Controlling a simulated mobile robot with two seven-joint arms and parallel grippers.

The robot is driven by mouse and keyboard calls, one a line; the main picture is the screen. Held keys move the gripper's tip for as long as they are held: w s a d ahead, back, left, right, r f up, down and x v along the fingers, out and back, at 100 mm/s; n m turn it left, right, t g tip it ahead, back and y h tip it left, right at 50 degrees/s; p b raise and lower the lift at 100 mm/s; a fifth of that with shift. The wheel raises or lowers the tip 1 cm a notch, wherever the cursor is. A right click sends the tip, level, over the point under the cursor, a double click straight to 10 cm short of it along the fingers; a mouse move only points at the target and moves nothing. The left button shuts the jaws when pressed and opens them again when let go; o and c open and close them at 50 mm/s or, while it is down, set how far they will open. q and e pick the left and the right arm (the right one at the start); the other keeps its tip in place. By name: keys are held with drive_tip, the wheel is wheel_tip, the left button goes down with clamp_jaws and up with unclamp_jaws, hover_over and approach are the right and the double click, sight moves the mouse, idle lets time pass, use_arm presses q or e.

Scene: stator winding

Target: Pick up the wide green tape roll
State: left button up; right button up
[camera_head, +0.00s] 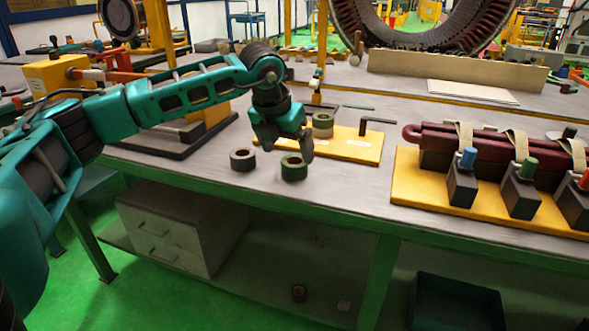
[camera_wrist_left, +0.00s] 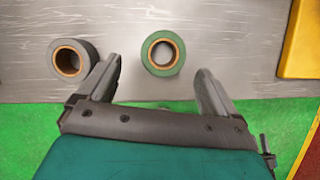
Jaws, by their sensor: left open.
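A green tape roll (camera_head: 294,172) lies flat near the front edge of the table. In the left wrist view the green roll (camera_wrist_left: 181,62) lies ahead of the open fingers, roughly in line with the gap between them. A dark grey roll (camera_head: 243,165) lies just left of it; in the left wrist view the grey roll (camera_wrist_left: 89,52) is beyond the left finger. My left gripper (camera_head: 284,149) is open and empty, pointing down close above the green roll. A greenish roll (camera_head: 322,127) stands on a yellow board behind. My right gripper is not in view.
To the right, a yellow base (camera_head: 415,190) holds a dark red coil and clamps with coloured tops. The table's front edge (camera_head: 225,190) is close to the rolls. Bare table lies right of the green roll.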

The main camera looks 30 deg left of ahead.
sight(294, 161)
use_arm(q)
drive_tip(key=shift+w+b+x, duration=0.15)
drive_tip(key=shift+x, duration=1.25)
drive_tip(key=shift+w+b+x, duration=0.1)
drive_tip(key=shift+b+x, duration=0.05)
drive_tip(key=shift+x, duration=1.2)
drive_tip(key=shift+d+r, duration=0.15)
drive_tip(key=shift+d, duration=0.05)
drive_tip(key=shift+c, duration=0.3)
drive_tip(key=c, duration=1.1)
